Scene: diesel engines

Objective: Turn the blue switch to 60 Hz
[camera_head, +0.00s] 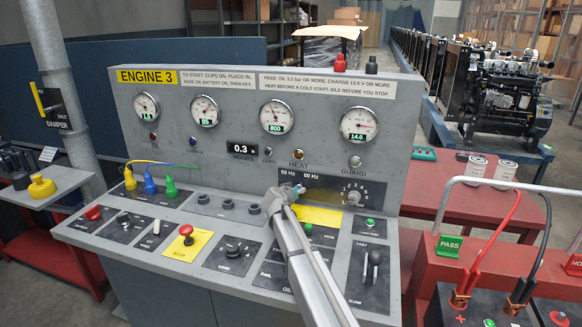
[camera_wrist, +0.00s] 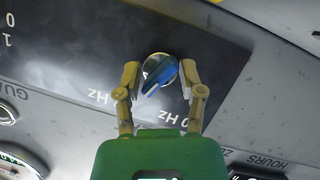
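The blue switch (camera_wrist: 160,75) sits on a dark panel in the wrist view. Its blue handle lies slanted, from lower left to upper right in that view. Two Hz labels show upside down below it, partly covered by my fingers, so their full numbers cannot be read there. My gripper (camera_wrist: 160,68) is open, with one finger on each side of the switch and a small gap visible.
The console (camera_head: 215,120) carries several gauges. A red battery stand (camera_head: 500,264) is at the right.

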